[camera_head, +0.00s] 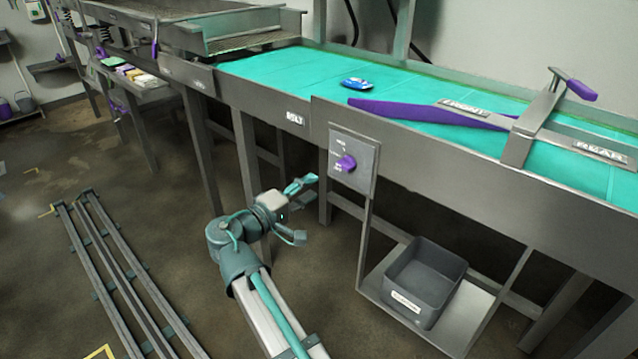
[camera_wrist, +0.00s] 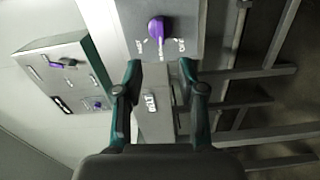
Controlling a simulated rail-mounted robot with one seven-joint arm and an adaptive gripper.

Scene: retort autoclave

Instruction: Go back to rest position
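My gripper (camera_head: 304,210) is in front of the conveyor's side, below and to the left of the purple knob (camera_head: 346,163) on its grey control panel (camera_head: 354,150). The fingers are spread apart with nothing between them. In the wrist view, my gripper (camera_wrist: 161,85) also shows open, with its two fingertips below the purple knob (camera_wrist: 156,28) and apart from it. The BELT label (camera_wrist: 150,102) shows behind the gap between the fingers. My arm reaches up from the bottom of the head view.
A teal conveyor belt (camera_head: 300,76) carries a blue-and-white item (camera_head: 355,84) and a purple diverter bar (camera_head: 425,112). A grey bin (camera_head: 425,283) stands on a low shelf at right. Floor rails (camera_head: 118,270) lie at left. Open floor lies between the rails and conveyor.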

